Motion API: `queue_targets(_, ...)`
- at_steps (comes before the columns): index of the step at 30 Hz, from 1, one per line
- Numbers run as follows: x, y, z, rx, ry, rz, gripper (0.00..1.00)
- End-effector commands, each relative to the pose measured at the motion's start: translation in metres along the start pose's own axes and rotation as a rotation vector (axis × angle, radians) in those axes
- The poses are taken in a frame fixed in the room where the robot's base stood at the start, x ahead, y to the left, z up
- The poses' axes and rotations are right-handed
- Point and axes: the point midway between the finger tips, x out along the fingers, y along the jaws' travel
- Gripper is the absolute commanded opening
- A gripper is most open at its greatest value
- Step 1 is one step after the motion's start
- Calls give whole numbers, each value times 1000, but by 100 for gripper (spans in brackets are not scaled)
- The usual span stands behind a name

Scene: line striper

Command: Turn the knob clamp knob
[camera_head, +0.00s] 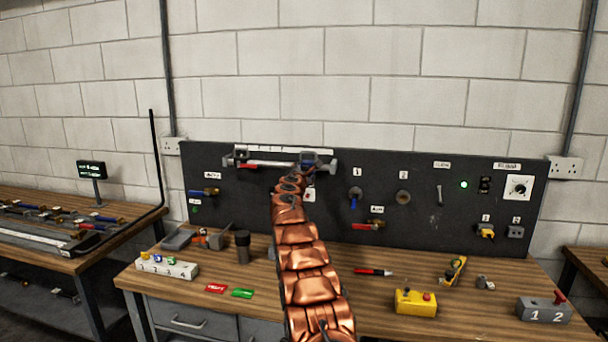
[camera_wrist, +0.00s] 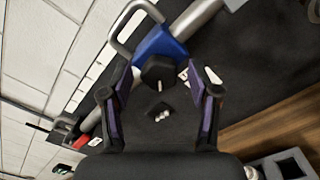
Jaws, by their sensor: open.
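The knob clamp shows in the wrist view as a blue block (camera_wrist: 158,45) with a black knob (camera_wrist: 158,72) that bears a white mark. In the head view the blue block (camera_head: 310,158) sits at the right end of a bar high on the dark panel; the knob is hidden there or too small to tell. My gripper (camera_wrist: 160,78) is open, with one finger on each side of the knob in the wrist view. Gaps show between fingers and knob, and I cannot tell the depth between them. In the head view my copper-coloured arm hides most of the gripper.
The dark panel (camera_head: 230,210) also carries a blue-handled valve (camera_head: 354,196), a red-handled valve (camera_head: 368,226) and a dial (camera_head: 519,187). A grey bar (camera_wrist: 200,18) and a bent handle (camera_wrist: 130,25) adjoin the blue block. A yellow box (camera_head: 416,302) stands on the bench.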

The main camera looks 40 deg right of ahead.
Motion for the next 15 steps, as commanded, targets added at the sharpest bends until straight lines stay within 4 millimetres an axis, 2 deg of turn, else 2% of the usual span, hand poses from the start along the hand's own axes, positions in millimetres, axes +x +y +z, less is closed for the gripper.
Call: queue_targets(15, -20, 2, 1, 1, 1, -1, 61)
